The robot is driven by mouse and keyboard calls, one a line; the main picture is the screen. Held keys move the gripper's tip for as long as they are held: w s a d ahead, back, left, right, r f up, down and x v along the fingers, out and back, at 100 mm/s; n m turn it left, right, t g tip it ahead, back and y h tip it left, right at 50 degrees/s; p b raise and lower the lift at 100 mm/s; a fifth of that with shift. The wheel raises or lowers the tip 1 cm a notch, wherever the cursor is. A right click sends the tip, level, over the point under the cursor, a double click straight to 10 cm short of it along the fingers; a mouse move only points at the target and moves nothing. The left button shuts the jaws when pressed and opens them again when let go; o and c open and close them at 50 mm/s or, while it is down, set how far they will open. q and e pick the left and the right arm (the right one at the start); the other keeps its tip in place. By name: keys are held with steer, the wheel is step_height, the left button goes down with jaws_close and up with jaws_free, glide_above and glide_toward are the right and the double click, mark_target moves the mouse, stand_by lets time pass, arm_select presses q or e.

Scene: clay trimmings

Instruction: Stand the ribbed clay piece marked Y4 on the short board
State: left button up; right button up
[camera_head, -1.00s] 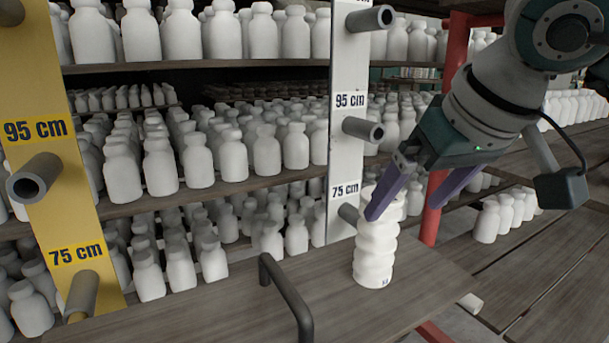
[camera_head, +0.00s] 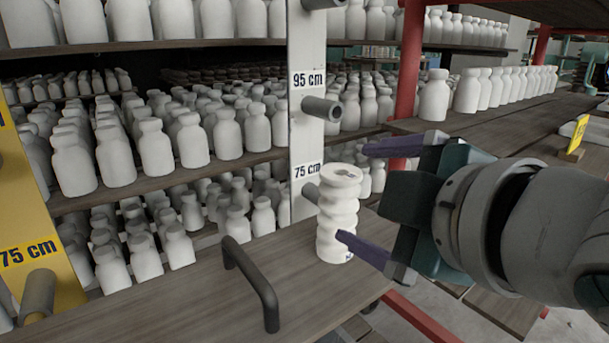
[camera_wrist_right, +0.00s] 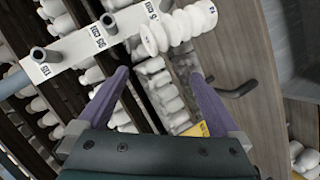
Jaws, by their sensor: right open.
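The white ribbed clay piece (camera_head: 336,222) stands upright near the right edge of a brown wooden board (camera_head: 190,300) with a black handle. A small dark mark shows low on the piece, too small to read. My right gripper (camera_head: 352,193) is open and level, to the right of the piece. The lower finger overlaps the piece's lower half in the head view; I cannot tell whether it touches. In the right wrist view the piece (camera_wrist_right: 178,28) lies beyond the fingertips of my open right gripper (camera_wrist_right: 160,75). My left gripper is not in view. I cannot tell which board is the short one.
A black handle (camera_head: 255,285) rises from the board left of the piece. A white post (camera_head: 306,130) with grey pegs and height labels stands close behind it. Shelves hold many white bottles. A wooden surface with a yellow sign (camera_head: 577,134) lies at right.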

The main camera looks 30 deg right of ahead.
steer(key=s+a+f+m+g+y, duration=0.3)
steer(key=s+f+m+g, duration=0.5)
steer(key=s+f, duration=0.5)
steer(key=s+a+g, duration=0.1)
steer(key=s, duration=0.2)
steer(key=shift+s+a+f+g, duration=0.2)
steer(key=shift+s+g, duration=0.05)
steer(key=shift+g, duration=0.15)
step_height(320, 180, up, 62)
steer(key=p, duration=6.1)
steer(key=shift+p, duration=0.35)
steer(key=shift+w+f, duration=0.1)
